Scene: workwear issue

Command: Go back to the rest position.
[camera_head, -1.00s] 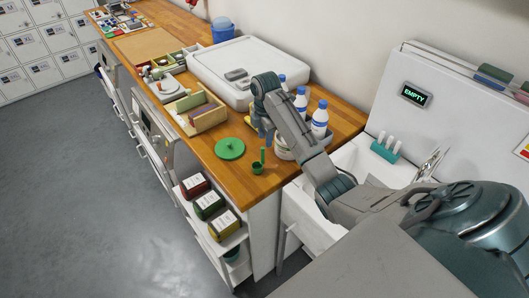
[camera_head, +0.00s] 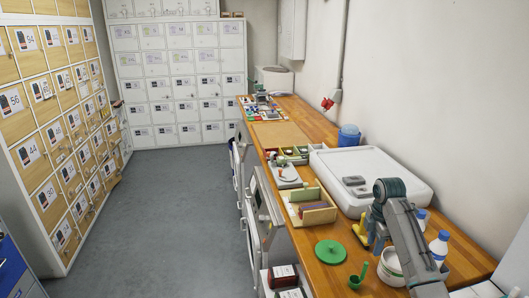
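My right arm comes in from the lower right and reaches over the wooden counter (camera_head: 455,248). It bends at a dark teal joint, and my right gripper (camera_head: 376,238) hangs down on the far side of it, low over the counter. The gripper is small and partly hidden by my arm, so I cannot see whether its fingers are apart or together. A white tub (camera_head: 391,268) and white bottles with blue caps (camera_head: 438,247) stand close beside the arm. My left gripper is not in view.
A green disc (camera_head: 330,252), a small green cup (camera_head: 355,282) and a wooden box (camera_head: 312,214) are left of my arm. A large white lidded case (camera_head: 372,172) stands behind. Lockers (camera_head: 180,82) line the far wall, wooden-door lockers (camera_head: 60,150) the left. The grey floor (camera_head: 185,220) between is clear.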

